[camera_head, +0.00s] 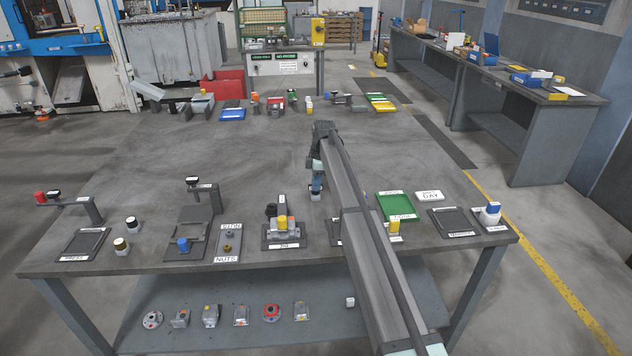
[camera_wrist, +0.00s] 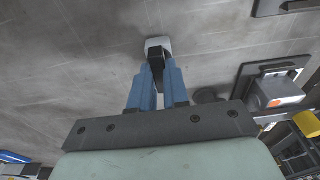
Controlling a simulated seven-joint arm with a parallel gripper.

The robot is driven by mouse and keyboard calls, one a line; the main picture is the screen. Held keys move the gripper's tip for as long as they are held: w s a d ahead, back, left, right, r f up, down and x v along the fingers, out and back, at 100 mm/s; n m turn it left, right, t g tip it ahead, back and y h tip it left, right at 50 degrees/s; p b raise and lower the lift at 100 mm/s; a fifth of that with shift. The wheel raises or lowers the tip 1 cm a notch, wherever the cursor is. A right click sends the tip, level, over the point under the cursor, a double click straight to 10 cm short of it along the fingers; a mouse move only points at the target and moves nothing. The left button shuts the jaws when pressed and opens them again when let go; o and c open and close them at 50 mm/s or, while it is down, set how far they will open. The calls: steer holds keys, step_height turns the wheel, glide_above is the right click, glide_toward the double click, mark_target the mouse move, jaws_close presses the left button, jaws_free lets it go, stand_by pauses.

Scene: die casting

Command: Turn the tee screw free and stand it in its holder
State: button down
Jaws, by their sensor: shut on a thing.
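My gripper (camera_head: 316,188) is over the middle of the table, right of and behind the labelled fixture. In the wrist view its blue fingers (camera_wrist: 157,80) are closed around a small dark piece (camera_wrist: 156,68), which looks like the tee screw. The fingers hide most of it. A small pale block (camera_wrist: 158,45), which looks like the holder, is at the fingertips; it also shows below the gripper in the head view (camera_head: 315,197). I cannot tell whether the screw is seated in it. The fixture (camera_head: 283,240) holds a grey part with a yellow top and a dark knob.
My arm covers part of the table's right side. A nuts plate (camera_head: 228,243) and posted stands (camera_head: 90,207) are at left. The table's middle left is clear.

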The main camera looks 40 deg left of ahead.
steer(key=shift+f, duration=0.15)
steer(key=c, duration=1)
jaws_free()
steer(key=shift+c, duration=0.2)
step_height(320, 180, up, 14)
steer(key=w+d, duration=0.1)
steer(key=shift+f, duration=0.15)
steer(key=shift+d, duration=0.1)
